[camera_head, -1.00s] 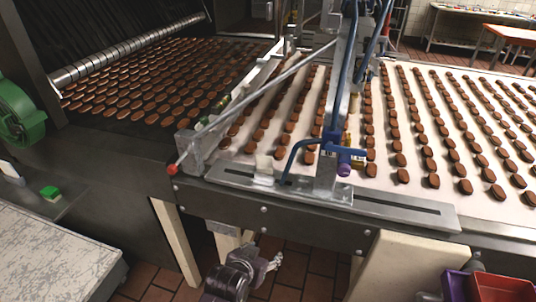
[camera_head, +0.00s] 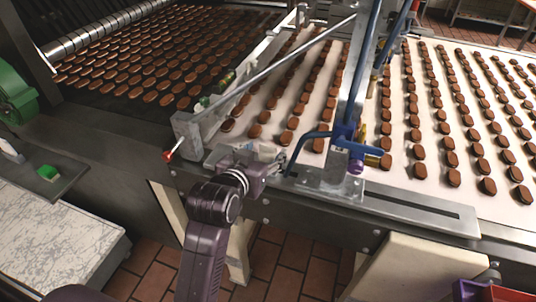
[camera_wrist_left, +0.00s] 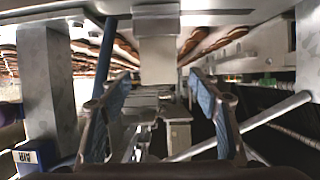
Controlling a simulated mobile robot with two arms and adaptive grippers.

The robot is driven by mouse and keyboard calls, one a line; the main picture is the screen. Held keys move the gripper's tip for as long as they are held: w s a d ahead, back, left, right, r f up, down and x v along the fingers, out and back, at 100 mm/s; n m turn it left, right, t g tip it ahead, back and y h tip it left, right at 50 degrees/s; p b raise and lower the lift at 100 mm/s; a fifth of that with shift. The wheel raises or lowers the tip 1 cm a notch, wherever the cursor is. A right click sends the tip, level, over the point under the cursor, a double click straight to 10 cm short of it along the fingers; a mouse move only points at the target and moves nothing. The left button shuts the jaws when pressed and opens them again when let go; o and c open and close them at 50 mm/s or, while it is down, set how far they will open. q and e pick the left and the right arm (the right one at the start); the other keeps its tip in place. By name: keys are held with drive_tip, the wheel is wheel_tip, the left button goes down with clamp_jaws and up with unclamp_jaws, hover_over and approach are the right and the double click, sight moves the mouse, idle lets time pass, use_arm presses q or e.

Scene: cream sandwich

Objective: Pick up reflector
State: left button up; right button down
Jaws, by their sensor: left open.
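My left gripper (camera_head: 280,162) is just above the front steel rail of the conveyor, its arm rising from below. In the left wrist view its two blue-padded fingers (camera_wrist_left: 160,100) are open and apart. A pale block with a metal top (camera_wrist_left: 159,58) shows between and beyond them; it may be the reflector, but I cannot tell for sure. In the head view a small whitish piece (camera_head: 266,150) shows just behind the gripper, mostly hidden by it. No contact is visible. My right gripper is not in view.
The conveyor belt (camera_head: 455,215) carries rows of brown cookies. A blue-handled clamp (camera_head: 350,148) and a steel post stand close to the right of the gripper. A slanted rod with a red tip (camera_head: 168,156) lies to the left.

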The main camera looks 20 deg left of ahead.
sight(268, 148)
use_arm(q)
drive_tip(key=shift+x, duration=1.5)
drive_tip(key=c, duration=1.1)
drive_tip(key=shift+r, duration=0.1)
